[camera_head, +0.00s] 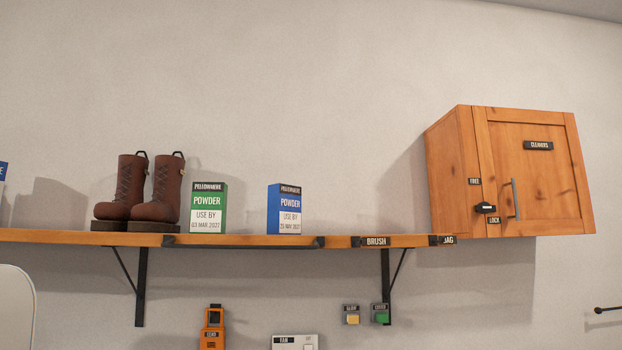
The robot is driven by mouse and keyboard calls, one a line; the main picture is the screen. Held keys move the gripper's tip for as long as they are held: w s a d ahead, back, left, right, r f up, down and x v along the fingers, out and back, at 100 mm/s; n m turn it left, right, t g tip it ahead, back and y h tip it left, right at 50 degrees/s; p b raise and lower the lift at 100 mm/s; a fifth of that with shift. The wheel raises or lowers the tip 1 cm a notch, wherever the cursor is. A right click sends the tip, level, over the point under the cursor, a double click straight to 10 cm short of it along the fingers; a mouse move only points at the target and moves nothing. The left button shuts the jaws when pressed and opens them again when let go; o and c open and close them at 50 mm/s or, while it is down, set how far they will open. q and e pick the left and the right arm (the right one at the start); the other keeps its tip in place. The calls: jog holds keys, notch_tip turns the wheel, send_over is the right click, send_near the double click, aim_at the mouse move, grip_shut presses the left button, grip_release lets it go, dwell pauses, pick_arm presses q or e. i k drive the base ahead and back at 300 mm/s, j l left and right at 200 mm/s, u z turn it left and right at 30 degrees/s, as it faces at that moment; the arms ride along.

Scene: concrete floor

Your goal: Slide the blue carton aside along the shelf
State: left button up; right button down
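The blue carton (285,209), labelled POWDER with a use-by date, stands upright on the wooden shelf (340,240). A green carton (209,207), also labelled POWDER, stands to its left with a gap between them. To the right of the blue carton the shelf top looks clear as far as the BRUSH label. Part of another blue and white box (2,184) shows at the left picture edge. Neither of my grippers is in view.
Brown boots (152,190) stand left of the green carton. A dark rail (243,243) runs along the shelf front below the cartons. A closed wooden cabinet (522,170) hangs at the right.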

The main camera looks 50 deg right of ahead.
aim_at(285, 201)
jog(key=l+z, duration=0.1)
jog(key=z, duration=1.2)
jog(key=i+j, duration=0.05)
jog(key=j, duration=0.05)
